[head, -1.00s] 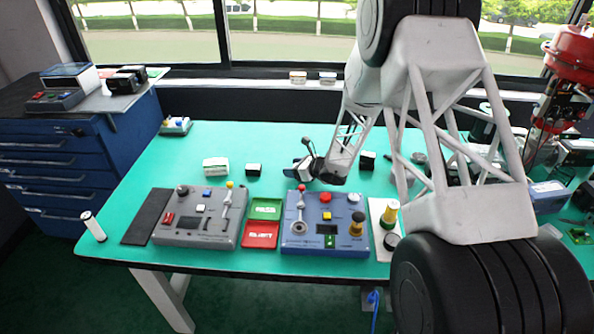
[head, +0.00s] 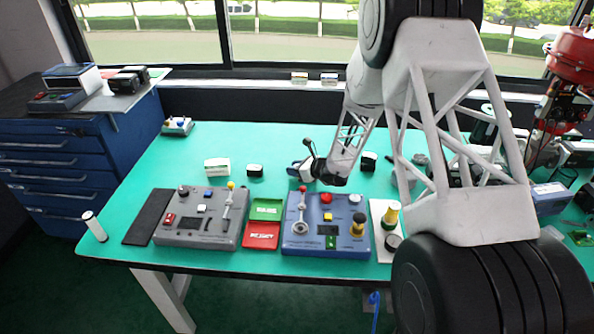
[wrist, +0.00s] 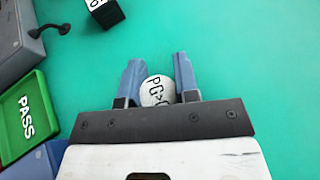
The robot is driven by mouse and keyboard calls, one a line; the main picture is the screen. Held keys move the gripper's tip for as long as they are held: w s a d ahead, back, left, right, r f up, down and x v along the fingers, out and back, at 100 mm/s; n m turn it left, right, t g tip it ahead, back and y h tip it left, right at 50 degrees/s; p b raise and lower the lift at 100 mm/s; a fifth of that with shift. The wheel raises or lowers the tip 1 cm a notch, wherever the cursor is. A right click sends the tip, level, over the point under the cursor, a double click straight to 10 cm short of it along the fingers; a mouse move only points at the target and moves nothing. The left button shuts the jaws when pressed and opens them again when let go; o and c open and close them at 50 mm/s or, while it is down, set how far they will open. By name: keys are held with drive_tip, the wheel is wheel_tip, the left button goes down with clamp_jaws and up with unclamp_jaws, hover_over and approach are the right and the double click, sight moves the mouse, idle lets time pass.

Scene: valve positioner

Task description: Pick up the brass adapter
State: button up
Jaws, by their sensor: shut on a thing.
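My gripper (wrist: 158,70) is in the lower middle of the wrist view. Its two blue-grey fingers are shut on a small round piece marked "PG>G" (wrist: 157,91), which I take to be the brass adapter. Only its pale, whitish face shows, with part of the lettering cut off by the finger mount. The fingers touch it from left and right, and its underside is hidden. In the head view, my gripper (head: 300,169) is small, over the green bench behind the blue control box; the held piece is hard to make out there.
The blue control box (head: 305,242) and grey control box (head: 185,238) stand at the front. Green PASS tray (head: 266,206) and red tray (head: 262,235) lie between them. A dark block (head: 254,170) and a white block (head: 217,168) stand left of my gripper.

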drive_tip(key=shift+r, duration=0.15)
wheel_tip(320, 180, up, 10)
idle(0.7)
drive_tip(key=shift+a, duration=0.1)
idle(0.5)
